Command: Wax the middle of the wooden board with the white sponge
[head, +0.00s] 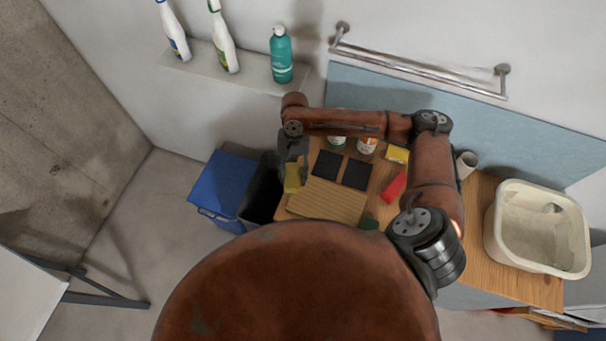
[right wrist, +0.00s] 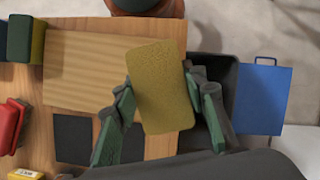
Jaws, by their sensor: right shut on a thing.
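The wooden board (head: 328,202) is pale and striped and lies flat on the worktop's front left part; it also shows in the right wrist view (right wrist: 85,68). My right gripper (head: 293,160) is at the worktop's left edge, beyond the board's left end. It is shut on a yellow sponge (right wrist: 160,88), which also shows in the head view (head: 292,180). In the right wrist view the sponge overlaps the board's end; I cannot tell whether they touch. I see no clearly white sponge. My left gripper is out of view.
Two dark pads (head: 328,163) (head: 357,173) lie behind the board. A white basin (head: 496,229) stands right. A black bin (head: 262,192) and blue box (head: 219,183) stand left.

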